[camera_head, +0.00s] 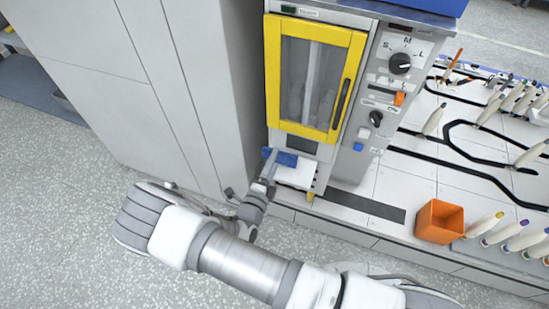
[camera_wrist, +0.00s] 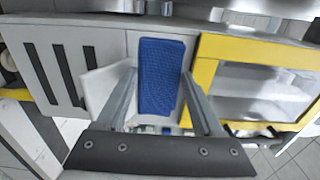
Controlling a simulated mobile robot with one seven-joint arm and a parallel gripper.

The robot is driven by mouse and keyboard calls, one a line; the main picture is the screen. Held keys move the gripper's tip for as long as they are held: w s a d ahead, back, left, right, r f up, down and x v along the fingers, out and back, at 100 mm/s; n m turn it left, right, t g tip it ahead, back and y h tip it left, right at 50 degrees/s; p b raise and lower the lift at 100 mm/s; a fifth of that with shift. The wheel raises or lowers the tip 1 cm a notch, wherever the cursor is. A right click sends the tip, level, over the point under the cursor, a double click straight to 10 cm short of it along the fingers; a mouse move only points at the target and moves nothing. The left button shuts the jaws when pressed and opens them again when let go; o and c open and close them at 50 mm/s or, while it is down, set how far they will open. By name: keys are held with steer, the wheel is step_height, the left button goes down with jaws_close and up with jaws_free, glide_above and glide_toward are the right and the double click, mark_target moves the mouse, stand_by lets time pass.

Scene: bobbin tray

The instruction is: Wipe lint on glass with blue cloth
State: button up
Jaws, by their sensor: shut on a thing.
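The blue cloth (camera_head: 286,158) is at the front of the machine, just below its yellow-framed glass door. My gripper (camera_head: 270,163) is shut on the cloth. In the wrist view the cloth (camera_wrist: 160,75) shows as a blue textured patch between the two fingers of my gripper (camera_wrist: 158,92). The glass (camera_head: 310,84) is upright behind the yellow frame (camera_head: 272,70); it lies to the right of the cloth in the wrist view (camera_wrist: 255,82). The cloth is apart from the glass. Lint on the glass is too small to make out.
A white shelf (camera_head: 298,176) juts out below the door by my gripper. Knobs (camera_head: 400,63) and a door handle (camera_head: 342,103) are right of the glass. A grey cabinet (camera_head: 150,80) stands left. An orange bin (camera_head: 440,222) and several bobbins (camera_head: 503,233) are on the right-hand bench.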

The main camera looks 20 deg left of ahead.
steer(key=shift+s+a, duration=0.1)
steer(key=shift+s, duration=1.4)
